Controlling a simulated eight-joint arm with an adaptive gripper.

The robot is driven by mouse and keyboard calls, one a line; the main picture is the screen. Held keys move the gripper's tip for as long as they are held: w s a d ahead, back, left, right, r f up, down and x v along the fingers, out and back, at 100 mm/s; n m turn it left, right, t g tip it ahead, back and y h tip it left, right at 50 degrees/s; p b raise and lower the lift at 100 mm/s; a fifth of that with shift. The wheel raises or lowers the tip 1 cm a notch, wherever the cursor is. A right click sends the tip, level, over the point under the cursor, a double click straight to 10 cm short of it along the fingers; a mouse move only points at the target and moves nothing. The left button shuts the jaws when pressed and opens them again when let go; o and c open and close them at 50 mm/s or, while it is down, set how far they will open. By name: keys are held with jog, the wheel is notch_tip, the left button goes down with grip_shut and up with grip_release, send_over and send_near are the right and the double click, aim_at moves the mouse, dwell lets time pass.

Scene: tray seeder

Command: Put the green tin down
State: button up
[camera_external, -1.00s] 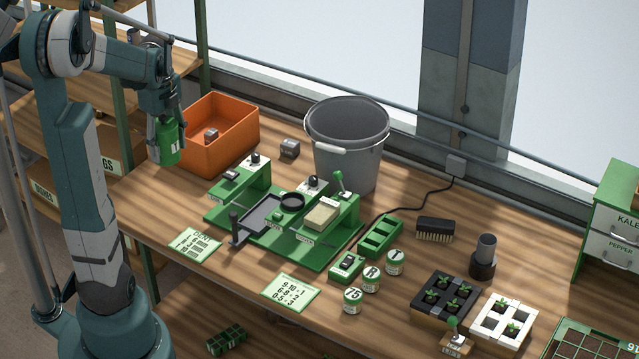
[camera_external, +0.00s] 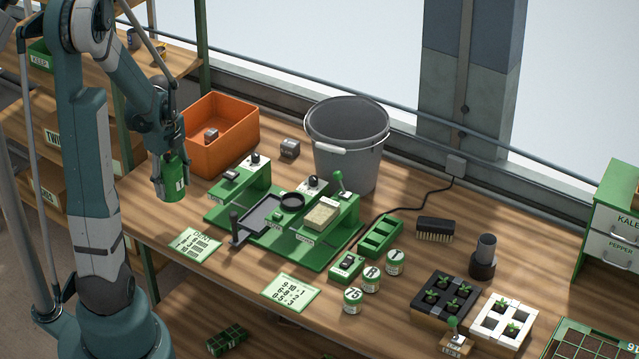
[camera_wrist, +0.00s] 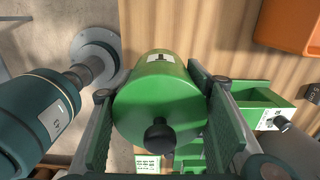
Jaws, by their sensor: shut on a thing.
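The green tin (camera_external: 174,177) with a pale label is held upright by my gripper (camera_external: 172,182), whose fingers are shut on its sides. It is at the left end of the bench, in front of the orange bin and left of the green seeder. In the wrist view the green tin (camera_wrist: 160,100) sits between the two finger pads, its dark knob facing the camera. Bench wood and the front edge show past it. I cannot tell whether its bottom touches the bench.
The orange bin (camera_external: 243,128) stands just behind the tin, holding a small grey block. The green seeder base (camera_external: 318,258) lies to the right, with a card (camera_external: 195,244) in front. A grey bucket (camera_external: 347,130) stands further right.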

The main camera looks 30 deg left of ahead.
jog(key=shift+f, duration=0.15)
jog(key=shift+f, duration=2.75)
jog(key=shift+f, duration=0.1)
jog(key=shift+f+b, duration=0.4)
jog(key=shift+f, duration=1.6)
jog(key=shift+f+b, duration=0.45)
jog(key=shift+b, duration=0.05)
jog(key=o, duration=1)
jog(key=shift+o, duration=0.2)
jog(key=shift+r, duration=0.2)
